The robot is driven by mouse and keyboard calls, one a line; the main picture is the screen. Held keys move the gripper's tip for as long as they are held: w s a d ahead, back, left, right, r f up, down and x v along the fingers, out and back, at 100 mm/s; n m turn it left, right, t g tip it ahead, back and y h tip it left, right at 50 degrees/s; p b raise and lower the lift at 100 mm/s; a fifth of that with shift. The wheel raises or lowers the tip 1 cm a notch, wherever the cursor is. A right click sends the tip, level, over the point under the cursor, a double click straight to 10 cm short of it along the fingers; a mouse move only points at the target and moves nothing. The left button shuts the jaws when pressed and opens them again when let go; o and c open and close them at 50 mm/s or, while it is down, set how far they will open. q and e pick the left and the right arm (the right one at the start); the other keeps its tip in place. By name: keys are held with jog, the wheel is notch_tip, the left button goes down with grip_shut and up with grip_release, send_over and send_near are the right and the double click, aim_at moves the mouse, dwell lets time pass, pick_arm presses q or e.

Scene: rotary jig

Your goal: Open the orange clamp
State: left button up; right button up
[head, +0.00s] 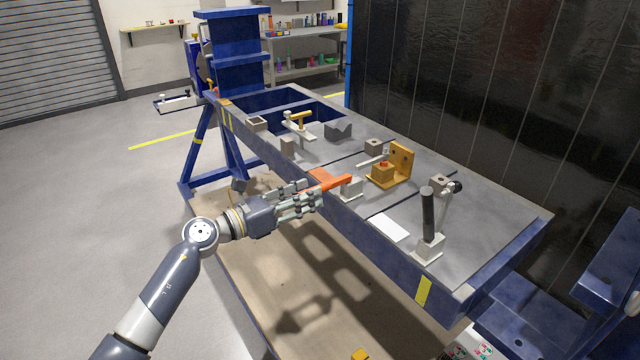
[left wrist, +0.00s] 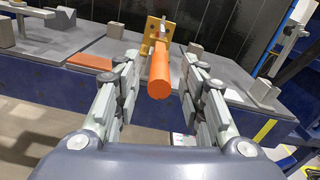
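The orange clamp shows as a thick orange handle (head: 338,183) that sticks out over the near edge of the blue jig table, beside a small grey block. In the left wrist view the round end of the handle (left wrist: 159,82) points toward the camera. My left gripper (head: 312,194) is open at the table's edge. In the left wrist view its two fingers (left wrist: 160,70) stand on either side of the handle, with a visible gap on each side. The clamp's far parts are partly hidden behind the handle. My right gripper is not in view.
A yellow-orange angle bracket (head: 401,162) stands behind the handle. A clamp with an upright black handle (head: 428,213) is to the right. A clamp with a yellow handle (head: 299,116) is to the left. Grey blocks and a white plate (head: 390,228) are on the table (head: 480,232).

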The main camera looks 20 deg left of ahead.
aim_at(328, 185)
pick_arm(q)
jog(key=x, duration=0.3)
jog(key=shift+a, duration=0.1)
jog(key=shift+w+d+r+p, duration=0.1)
jog(key=shift+w+d+p, duration=0.15)
jog(key=shift+d+p, duration=0.05)
jog(key=shift+w+d, duration=0.2)
grip_shut()
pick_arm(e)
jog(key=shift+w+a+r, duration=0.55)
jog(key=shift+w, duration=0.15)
